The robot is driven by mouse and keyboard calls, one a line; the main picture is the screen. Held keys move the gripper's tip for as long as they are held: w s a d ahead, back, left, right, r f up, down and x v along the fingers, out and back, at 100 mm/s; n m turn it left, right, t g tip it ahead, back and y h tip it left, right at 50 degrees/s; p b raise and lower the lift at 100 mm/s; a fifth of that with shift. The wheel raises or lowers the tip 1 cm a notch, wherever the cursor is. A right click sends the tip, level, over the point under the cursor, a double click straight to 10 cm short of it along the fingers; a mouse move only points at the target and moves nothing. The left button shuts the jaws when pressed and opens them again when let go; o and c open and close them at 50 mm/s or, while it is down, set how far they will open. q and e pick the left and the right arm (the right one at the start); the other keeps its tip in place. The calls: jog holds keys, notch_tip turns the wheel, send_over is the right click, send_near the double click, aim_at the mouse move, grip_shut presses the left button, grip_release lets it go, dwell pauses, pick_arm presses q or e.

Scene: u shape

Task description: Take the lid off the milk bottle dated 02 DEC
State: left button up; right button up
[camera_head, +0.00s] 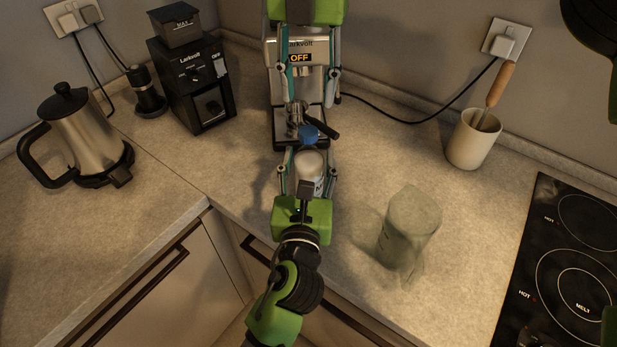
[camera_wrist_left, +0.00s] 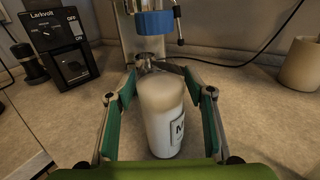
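The milk bottle (camera_head: 311,165) is white, and its label is only partly visible in the left wrist view (camera_wrist_left: 163,118); no date can be read. It is upright between the fingers of my left gripper (camera_head: 308,160), which look closed on its sides. The blue lid (camera_head: 309,133) is apart from the bottle, held in the air above its top. In the left wrist view the lid (camera_wrist_left: 155,22) shows clear space beneath it. My right gripper (camera_head: 309,118) reaches in from above, with its fingertips at the lid's sides.
The coffee machine (camera_head: 290,46) stands behind the bottle, with a dark handle (camera_head: 322,126) sticking out. A grinder (camera_head: 195,85) and kettle (camera_head: 85,135) are at left. A greenish translucent container (camera_head: 410,230), utensil cup (camera_head: 472,142) and cooktop (camera_head: 570,265) are at right.

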aim_at(309, 131)
pick_arm(q)
grip_shut()
pick_arm(e)
jog(key=m, duration=0.2)
jog(key=shift+a+m, duration=0.1)
jog(key=shift+m, duration=0.2)
jog(key=shift+f+m, duration=0.15)
jog(key=shift+m, duration=0.85)
jog(key=shift+f, duration=3.85)
grip_shut()
